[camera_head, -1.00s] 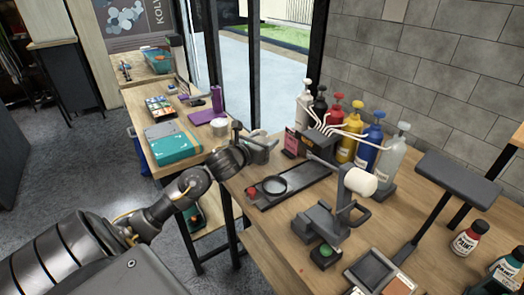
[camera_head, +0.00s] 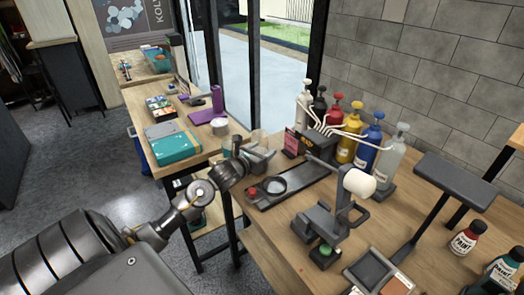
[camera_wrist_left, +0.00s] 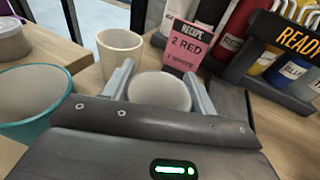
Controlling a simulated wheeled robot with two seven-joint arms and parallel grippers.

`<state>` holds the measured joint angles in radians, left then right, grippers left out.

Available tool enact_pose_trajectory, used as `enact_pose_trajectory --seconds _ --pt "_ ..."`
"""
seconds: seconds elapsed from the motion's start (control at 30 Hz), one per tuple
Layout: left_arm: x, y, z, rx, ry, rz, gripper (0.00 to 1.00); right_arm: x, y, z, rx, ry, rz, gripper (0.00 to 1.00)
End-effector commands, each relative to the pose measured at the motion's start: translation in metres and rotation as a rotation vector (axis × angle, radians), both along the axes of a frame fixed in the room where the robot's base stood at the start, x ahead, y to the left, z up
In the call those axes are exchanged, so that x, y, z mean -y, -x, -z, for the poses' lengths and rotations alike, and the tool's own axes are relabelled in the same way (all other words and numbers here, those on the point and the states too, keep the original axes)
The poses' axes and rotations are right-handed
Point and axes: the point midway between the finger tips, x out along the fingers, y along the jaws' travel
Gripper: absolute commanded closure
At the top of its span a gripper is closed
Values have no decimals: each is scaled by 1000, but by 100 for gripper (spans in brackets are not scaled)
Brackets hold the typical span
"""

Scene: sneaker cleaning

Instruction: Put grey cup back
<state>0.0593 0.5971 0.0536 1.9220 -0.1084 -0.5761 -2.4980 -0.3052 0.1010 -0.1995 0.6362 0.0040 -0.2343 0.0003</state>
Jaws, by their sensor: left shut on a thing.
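My left gripper (camera_head: 264,158) is at the left edge of the workbench, beside the dispenser's dark base. In the left wrist view its two fingers (camera_wrist_left: 160,88) are shut on the grey cup (camera_wrist_left: 160,90), one on each side, with the cup's open rim facing up. The gripper body hides the cup's lower part, so I cannot tell whether it touches the bench. A beige cup (camera_wrist_left: 120,48) stands just behind it, and a teal cup (camera_wrist_left: 35,97) is to the left. My right gripper is not in view.
A pink recipe card (camera_wrist_left: 187,44) stands close behind the right finger. Several pump bottles, including a yellow one (camera_head: 351,138), line the back. A dark base (camera_head: 300,182) carries a round dish (camera_head: 273,185). A stand with a white roller (camera_head: 360,182) is to the right.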

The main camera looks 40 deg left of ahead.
Motion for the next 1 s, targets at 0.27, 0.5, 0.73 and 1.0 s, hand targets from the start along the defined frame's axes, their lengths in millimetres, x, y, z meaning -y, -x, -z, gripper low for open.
enact_pose_trajectory --seconds 0.27,0.5,0.73,1.0 --pt "0 0 1 0 0 0 21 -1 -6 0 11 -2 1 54" --pt "0 0 0 0 0 0 21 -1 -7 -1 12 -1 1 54" --pt "3 26 -5 -3 -2 2 21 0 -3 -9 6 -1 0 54" --pt "8 82 -13 -4 0 2 21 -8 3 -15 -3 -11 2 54"
